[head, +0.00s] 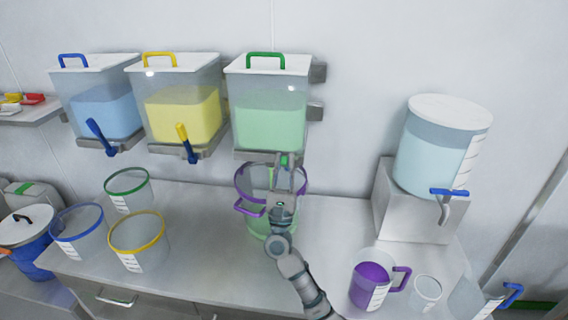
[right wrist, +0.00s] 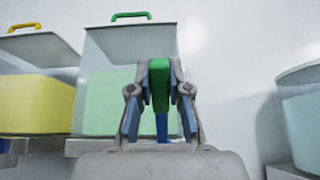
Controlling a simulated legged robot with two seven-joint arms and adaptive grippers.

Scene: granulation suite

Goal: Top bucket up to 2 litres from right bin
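The right bin (head: 268,122) is clear with a white lid, a green handle and green contents; it also shows in the wrist view (right wrist: 110,103). A clear bucket (head: 243,188) with a purple rim and purple side handle stands beneath it on the counter, with green material in its lower part. My arm partly hides the bucket, so its level cannot be read. My right gripper (head: 285,160) is at the green lever under the right bin. In the wrist view its fingers (right wrist: 159,85) close on both sides of the green lever (right wrist: 159,78). My left gripper is out of view.
Bins with blue (head: 103,112) and yellow (head: 182,117) contents hang to the left. Green-, blue- and yellow-rimmed buckets (head: 138,243) stand on the left counter. A water tank (head: 432,165) on a block, a purple-filled jug (head: 368,288) and a clear cup (head: 426,292) are at right.

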